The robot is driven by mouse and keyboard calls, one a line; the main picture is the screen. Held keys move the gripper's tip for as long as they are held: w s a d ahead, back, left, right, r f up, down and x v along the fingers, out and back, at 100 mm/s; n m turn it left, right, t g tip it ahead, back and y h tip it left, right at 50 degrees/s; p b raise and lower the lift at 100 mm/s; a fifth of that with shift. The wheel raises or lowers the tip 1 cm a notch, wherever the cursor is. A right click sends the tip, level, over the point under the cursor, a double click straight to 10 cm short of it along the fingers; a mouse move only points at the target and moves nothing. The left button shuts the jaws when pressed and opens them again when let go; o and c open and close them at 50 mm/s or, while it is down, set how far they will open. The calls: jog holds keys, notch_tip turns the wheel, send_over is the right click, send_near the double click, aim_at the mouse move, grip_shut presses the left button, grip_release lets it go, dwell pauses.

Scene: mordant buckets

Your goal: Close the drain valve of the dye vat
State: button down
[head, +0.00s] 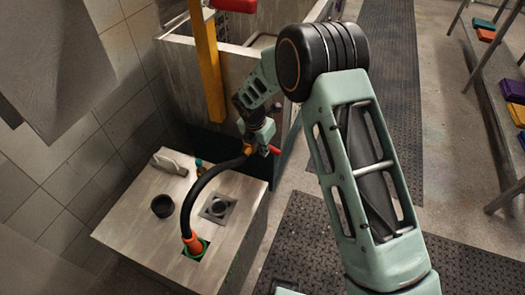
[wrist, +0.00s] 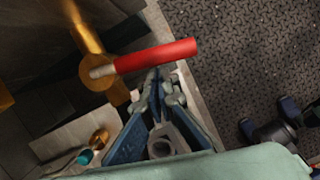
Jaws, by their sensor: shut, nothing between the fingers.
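The drain valve's red lever (wrist: 157,55) sticks out from a brass-coloured valve body (wrist: 98,73) in the wrist view, roughly crosswise to the pipe above it. In the head view the red lever (head: 275,150) shows low beside the grey vat (head: 245,50), close to my gripper (head: 262,137). In the wrist view my gripper (wrist: 158,78) is shut and empty, with its fingertips just below the middle of the lever. I cannot tell whether they touch it. The valve body is mostly hidden in the head view.
A black hose (head: 202,185) with orange ends arches down to a pale box top (head: 140,205). A black cup (head: 162,206) sits there. A yellow post (head: 207,65) stands against the vat. A bench with coloured blocks (head: 512,90) is at right. Dark floor mats (head: 388,60) lie between.

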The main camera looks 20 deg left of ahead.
jog(key=shift+w+d+n+p, duration=0.3)
jog(key=shift+w+n+p, duration=0.1)
jog(key=shift+w, duration=0.1)
jog(key=shift+w+d+n+p, duration=0.25)
jog(key=shift+w+n+p, duration=0.1)
jog(key=shift+w, duration=0.1)
